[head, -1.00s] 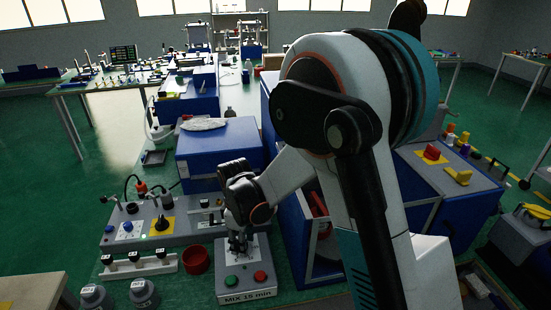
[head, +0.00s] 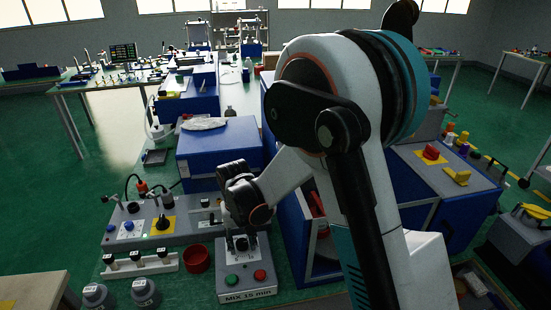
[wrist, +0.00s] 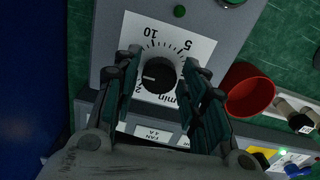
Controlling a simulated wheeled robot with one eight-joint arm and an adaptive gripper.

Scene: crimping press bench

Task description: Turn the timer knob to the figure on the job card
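The timer box (head: 262,258) stands on the bench in the head view, with a front card (head: 248,295) reading "MIX 15 min". Its black timer knob (head: 242,244) sits on a white scale plate; in the wrist view the knob (wrist: 158,77) appears with upside-down figures. Its white pointer faces left, beyond the 10 and close to a figure partly hidden by a finger. My gripper (wrist: 162,72) is open, one finger on each side of the knob. In the head view my gripper is just above the knob; I see no clear grip on it.
A red bowl (head: 197,259) stands left of the timer box. A grey panel (head: 182,229) with knobs and a yellow plate lies behind it. The box also has a green button (head: 231,279) and a red button (head: 260,275). A blue case (head: 219,150) stands behind my gripper.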

